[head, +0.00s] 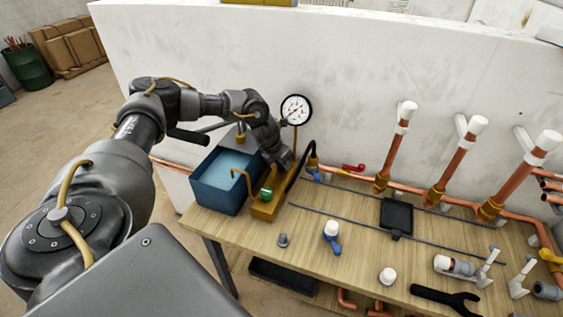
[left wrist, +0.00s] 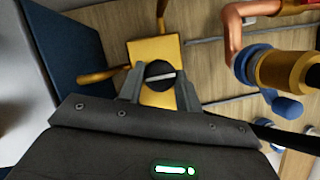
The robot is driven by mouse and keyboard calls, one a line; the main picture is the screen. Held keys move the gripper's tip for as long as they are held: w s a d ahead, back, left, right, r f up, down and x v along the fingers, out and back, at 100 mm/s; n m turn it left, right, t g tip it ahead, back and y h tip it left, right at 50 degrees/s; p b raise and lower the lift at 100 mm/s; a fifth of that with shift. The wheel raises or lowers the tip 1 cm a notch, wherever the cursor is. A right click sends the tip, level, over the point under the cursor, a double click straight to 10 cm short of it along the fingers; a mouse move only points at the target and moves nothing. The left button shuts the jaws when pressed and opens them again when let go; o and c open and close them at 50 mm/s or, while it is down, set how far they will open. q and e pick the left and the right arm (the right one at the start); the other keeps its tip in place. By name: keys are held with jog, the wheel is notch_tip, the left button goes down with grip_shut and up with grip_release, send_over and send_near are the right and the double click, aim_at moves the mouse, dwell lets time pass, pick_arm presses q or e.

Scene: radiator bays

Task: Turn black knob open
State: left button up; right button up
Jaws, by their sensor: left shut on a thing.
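The black knob (left wrist: 160,71) is round with a pale line across it and sits on a yellow block (left wrist: 160,98) in the left wrist view. My left gripper (left wrist: 160,84) has one finger on each side of the knob and is shut on it. In the head view my left gripper (head: 284,167) reaches down at the yellow block (head: 262,211), beside the blue water tank (head: 213,200). There the gripper hides the knob. My right gripper is in neither view.
A pressure gauge (head: 295,110) stands behind the gripper. Copper pipes with white caps (head: 407,110) run along the wall at right. Loose fittings, a black tray (head: 397,214) and a black wrench (head: 445,298) lie on the wooden bench (head: 300,262).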

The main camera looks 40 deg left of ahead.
pick_arm(q)
jog(key=n+p, duration=0.1)
jog(key=n+y+p, duration=0.1)
jog(key=n+p, duration=0.2)
jog(key=n, duration=0.1)
jog(key=shift+d+r+y, duration=0.15)
jog(key=shift+r+y, duration=0.1)
jog(key=shift+y, duration=0.15)
jog(key=n+y+p, duration=0.1)
jog(key=n+p, duration=0.1)
jog(key=n+g+p, duration=0.1)
jog(key=n+p, duration=0.2)
jog(key=shift+w+d+n+g+y, duration=0.15)
jog(key=shift+n+g+y, duration=0.15)
jog(key=shift+y, duration=0.1)
jog(key=n+g+p, duration=0.1)
jog(key=n+p, duration=0.1)
jog(key=n, duration=0.1)
jog(key=shift+w+f+y, duration=0.1)
jog(key=shift+y, duration=0.2)
jog(key=shift+w+f+n+g+y+p, duration=0.1)
jog(key=shift+n+g+y+p, duration=0.2)
jog(key=shift+n, duration=0.75)
jog(key=shift+n+g+p, duration=0.1)
jog(key=shift+n+g, duration=0.3)
jog(key=shift+n, duration=0.65)
jog(key=o, duration=1)
